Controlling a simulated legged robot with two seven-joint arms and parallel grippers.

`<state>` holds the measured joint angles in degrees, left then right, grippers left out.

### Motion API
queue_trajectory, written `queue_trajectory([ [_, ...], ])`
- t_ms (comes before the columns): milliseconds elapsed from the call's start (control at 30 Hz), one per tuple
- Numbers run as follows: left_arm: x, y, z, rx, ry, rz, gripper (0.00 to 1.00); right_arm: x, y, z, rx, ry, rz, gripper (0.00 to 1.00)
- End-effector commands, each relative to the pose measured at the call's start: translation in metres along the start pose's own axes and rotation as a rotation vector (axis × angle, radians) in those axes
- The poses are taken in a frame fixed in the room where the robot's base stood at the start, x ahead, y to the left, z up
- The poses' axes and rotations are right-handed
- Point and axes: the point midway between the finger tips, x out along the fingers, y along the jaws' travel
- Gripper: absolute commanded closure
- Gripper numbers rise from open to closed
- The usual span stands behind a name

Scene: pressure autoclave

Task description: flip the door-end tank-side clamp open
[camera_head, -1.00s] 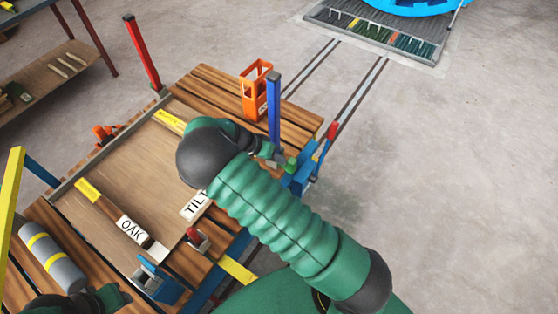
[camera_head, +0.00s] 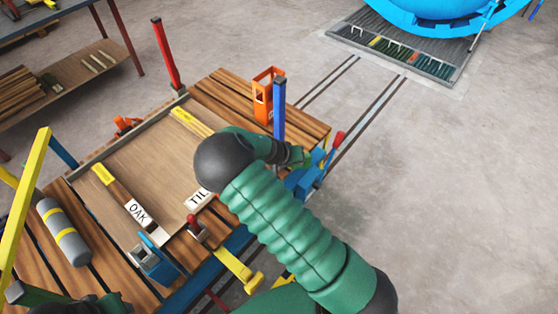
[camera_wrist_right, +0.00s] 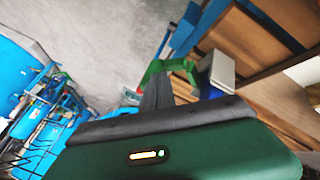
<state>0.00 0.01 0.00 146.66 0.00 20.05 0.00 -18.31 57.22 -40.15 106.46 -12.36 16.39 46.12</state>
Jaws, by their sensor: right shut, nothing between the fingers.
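A clamp with a red-tipped handle (camera_head: 338,138) stands raised at the cart's far right edge, on a blue bracket (camera_head: 303,181). My right gripper (camera_head: 302,156) is shut and empty, close to the left of this handle; contact cannot be told. My right forearm hides part of the bracket. In the right wrist view, the dark fingers (camera_wrist_right: 157,90) are together, near a green part (camera_wrist_right: 163,68) and a pale grey block (camera_wrist_right: 217,72). A second red-handled clamp (camera_head: 195,226) sits on the near right edge. My left gripper (camera_head: 95,304) is partly cut off at the bottom left; its jaws are unclear.
The cart carries a tray with OAK (camera_head: 139,213) and TIL labels. A blue post (camera_head: 279,128), a red post (camera_head: 165,55) and an orange holder (camera_head: 264,95) rise from it. A grey cylinder (camera_head: 62,232) lies at left. The blue tank (camera_head: 440,12) stands beyond floor rails; floor to the right is clear.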

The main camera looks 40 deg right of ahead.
Motion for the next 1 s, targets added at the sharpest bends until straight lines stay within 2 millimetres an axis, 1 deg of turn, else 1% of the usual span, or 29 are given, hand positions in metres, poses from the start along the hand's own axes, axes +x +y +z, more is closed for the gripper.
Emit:
queue_trajectory([
  [133,0.0,0.0,0.0,0.0,0.0,0.0,0.64,0.005,0.008,-0.002,0.004,-0.001,0.002,1.0],
  [300,0.0,0.0,0.0,0.0,0.0,0.0,0.64,0.008,0.013,-0.004,0.005,-0.001,0.002,1.0],
  [567,0.0,0.0,0.0,0.0,0.0,0.0,0.64,0.012,0.016,-0.007,0.005,-0.001,0.002,1.0],
  [1000,0.0,0.0,0.0,0.0,0.0,0.0,0.64,0.014,0.017,-0.01,0.006,0.003,0.0,1.0],
])
